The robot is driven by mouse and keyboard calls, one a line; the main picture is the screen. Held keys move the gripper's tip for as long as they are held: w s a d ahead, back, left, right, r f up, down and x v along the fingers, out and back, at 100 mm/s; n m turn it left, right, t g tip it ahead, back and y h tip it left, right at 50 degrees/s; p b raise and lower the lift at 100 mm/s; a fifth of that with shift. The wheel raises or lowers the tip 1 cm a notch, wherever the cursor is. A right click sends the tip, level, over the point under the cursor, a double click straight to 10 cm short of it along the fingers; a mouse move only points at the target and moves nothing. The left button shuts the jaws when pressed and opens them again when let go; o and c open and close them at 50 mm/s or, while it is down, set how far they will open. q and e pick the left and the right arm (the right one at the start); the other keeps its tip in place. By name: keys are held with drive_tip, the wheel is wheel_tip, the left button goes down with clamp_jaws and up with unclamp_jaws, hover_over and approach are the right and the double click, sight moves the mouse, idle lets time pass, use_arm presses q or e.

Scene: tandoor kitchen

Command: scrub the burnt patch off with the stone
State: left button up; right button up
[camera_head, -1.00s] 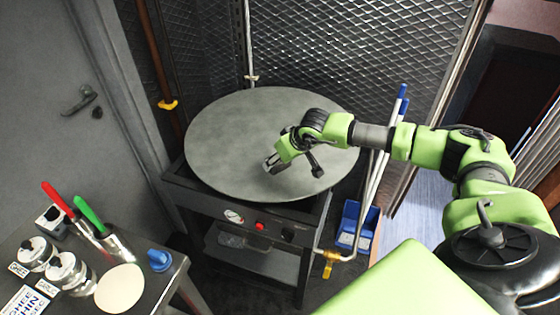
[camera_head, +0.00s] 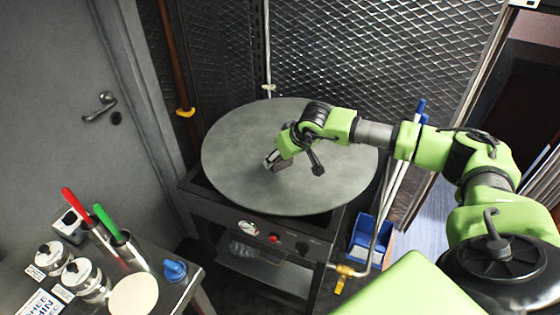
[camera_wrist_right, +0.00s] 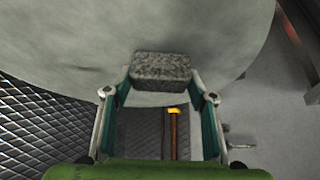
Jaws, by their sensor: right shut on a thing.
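The round grey griddle plate (camera_head: 235,150) sits on a dark stand; it also fills the top of the right wrist view (camera_wrist_right: 230,35). My right gripper (camera_head: 271,161) is over the plate, left of its middle. In the right wrist view its two fingers (camera_wrist_right: 160,88) are shut on a speckled dark grey stone (camera_wrist_right: 161,68). I cannot tell whether the stone touches the plate. A faint dark smudge (camera_wrist_right: 85,68) shows on the plate beside the stone; I cannot tell if it is the burnt patch or a shadow. My left gripper is not in view.
A side table (camera_head: 190,288) at lower left holds jars (camera_head: 85,278), a cup with red- and green-handled tools (camera_head: 128,252), a pale disc (camera_head: 134,294) and a blue knob-like item (camera_head: 175,270). A blue bin (camera_head: 362,240) stands right of the stand. Mesh panels (camera_head: 350,50) rise behind.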

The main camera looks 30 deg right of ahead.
drive_tip(key=shift+r, duration=0.6)
drive_tip(key=shift+w+a+r+p, duration=0.1)
drive_tip(key=shift+w+r+p, duration=0.05)
drive_tip(key=shift+r+p, duration=0.3)
drive_tip(key=shift+w+a+r+p, duration=0.1)
drive_tip(key=shift+r+p, duration=0.15)
drive_tip(key=shift+r, duration=0.3)
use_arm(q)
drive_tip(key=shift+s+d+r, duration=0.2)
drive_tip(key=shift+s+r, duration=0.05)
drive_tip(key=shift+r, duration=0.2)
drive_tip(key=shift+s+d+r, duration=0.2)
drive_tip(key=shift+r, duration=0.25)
use_arm(e)
drive_tip(key=shift+s+d+r, duration=0.15)
drive_tip(key=shift+r, duration=0.1)
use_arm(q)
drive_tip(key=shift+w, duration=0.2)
